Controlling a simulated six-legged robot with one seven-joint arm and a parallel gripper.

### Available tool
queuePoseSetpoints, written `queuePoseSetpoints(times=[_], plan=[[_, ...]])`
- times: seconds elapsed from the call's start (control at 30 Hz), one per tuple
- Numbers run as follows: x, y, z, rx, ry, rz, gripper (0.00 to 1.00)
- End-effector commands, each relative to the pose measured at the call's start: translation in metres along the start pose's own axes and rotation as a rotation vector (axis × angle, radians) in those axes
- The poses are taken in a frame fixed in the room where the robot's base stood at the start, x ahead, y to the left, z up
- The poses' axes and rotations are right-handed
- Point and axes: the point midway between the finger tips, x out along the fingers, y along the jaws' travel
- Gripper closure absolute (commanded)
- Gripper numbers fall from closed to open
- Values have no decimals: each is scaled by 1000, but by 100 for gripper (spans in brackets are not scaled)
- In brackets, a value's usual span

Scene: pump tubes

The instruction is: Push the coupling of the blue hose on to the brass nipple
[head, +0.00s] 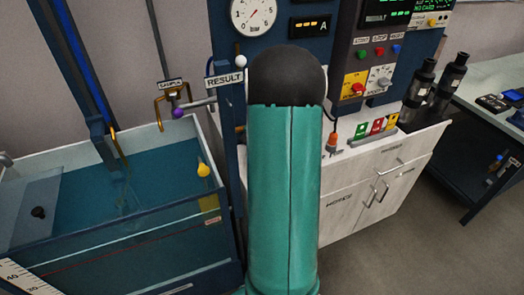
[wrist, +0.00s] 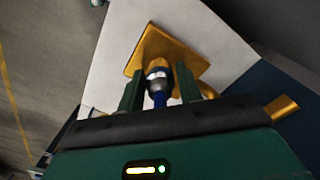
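In the wrist view my gripper (wrist: 160,82) has its two green fingers close on either side of a grey metal coupling (wrist: 157,82), and it appears shut on it. The blue hose (wrist: 160,99) runs from the coupling back toward the palm. A brass plate (wrist: 188,50) lies just beyond the fingertips. Brass shows at the coupling's far end, but I cannot tell whether the nipple is inside the coupling or only touching it. In the head view my own arm hides the gripper, coupling and nipple.
In the head view a water tank (head: 110,215) stands at left and a white cabinet (head: 385,180) at right. An instrument panel (head: 385,55) rises above the cabinet. Two dark cylinders (head: 435,85) stand near a table (head: 495,95). Grey floor is clear at lower right.

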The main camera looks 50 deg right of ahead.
Motion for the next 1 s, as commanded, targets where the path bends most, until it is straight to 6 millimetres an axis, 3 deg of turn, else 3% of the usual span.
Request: queuePoseSetpoints(times=[0.1,0.47,0.67,1.0], plan=[[0,0,0,0,0,0,47],[-7,0,-1,0,3,-1,47],[-39,0,-1,-1,6,-1,47],[-112,-1,0,-1,4,-1,47]])
